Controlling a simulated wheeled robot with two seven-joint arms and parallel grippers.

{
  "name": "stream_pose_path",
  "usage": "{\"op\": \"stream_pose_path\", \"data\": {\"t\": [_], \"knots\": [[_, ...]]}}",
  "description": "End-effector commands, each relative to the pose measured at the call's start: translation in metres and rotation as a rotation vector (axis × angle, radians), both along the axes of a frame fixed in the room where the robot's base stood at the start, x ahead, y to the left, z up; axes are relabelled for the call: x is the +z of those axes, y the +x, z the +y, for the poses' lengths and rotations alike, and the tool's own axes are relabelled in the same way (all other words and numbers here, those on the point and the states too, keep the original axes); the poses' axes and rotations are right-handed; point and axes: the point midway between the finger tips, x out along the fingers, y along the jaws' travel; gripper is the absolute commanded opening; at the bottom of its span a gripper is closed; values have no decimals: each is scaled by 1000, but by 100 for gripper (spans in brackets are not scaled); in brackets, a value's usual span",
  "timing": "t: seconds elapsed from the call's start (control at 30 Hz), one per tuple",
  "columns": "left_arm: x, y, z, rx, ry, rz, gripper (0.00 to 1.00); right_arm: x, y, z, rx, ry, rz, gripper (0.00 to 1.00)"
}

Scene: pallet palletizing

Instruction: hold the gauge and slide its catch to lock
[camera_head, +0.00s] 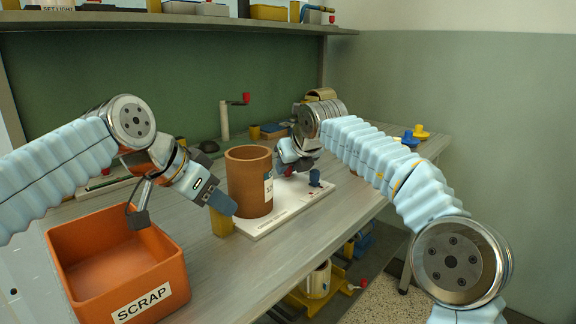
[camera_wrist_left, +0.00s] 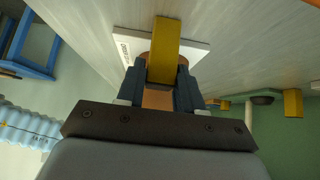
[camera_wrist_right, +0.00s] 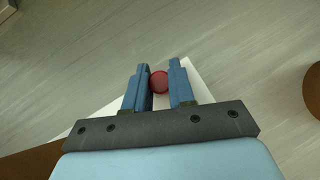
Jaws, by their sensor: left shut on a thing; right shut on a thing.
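A white plate with lettering (camera_head: 290,212), which I take for the gauge, lies on the bench. A brown cylinder (camera_head: 249,182) with a white label stands upright on it. My left gripper (camera_head: 222,207) is shut on a yellow block (camera_head: 222,224) at the plate's left edge; the block also shows between the fingers in the left wrist view (camera_wrist_left: 163,50). My right gripper (camera_head: 290,166) is behind the cylinder, low over the plate. In the right wrist view its fingers are shut on a round red knob (camera_wrist_right: 159,82), perhaps the catch.
An orange SCRAP bin (camera_head: 150,296) stands at the front left. A post with a red-knobbed crank (camera_head: 225,120), a blue-topped box (camera_head: 275,130) and yellow and blue pieces (camera_head: 419,132) stand farther back. The bench (camera_head: 222,270) is clear right of the bin.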

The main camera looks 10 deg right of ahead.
Motion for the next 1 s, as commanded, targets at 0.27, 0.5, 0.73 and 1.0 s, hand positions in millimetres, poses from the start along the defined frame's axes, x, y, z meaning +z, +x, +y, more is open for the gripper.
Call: {"op": "stream_pose_path", "data": {"t": [0.27,0.5,0.73,1.0], "knots": [[0,0,0,-1,0,0,0,0,-5,7,1,1,0,0],[0,0,0,-1,-1,0,0,0,-16,23,-1,1,0,0],[0,0,-1,-1,-1,-2,0,0,-16,24,1,1,0,34],[0,0,-1,-1,-1,0,0,0,-16,23,-1,1,0,49]]}}
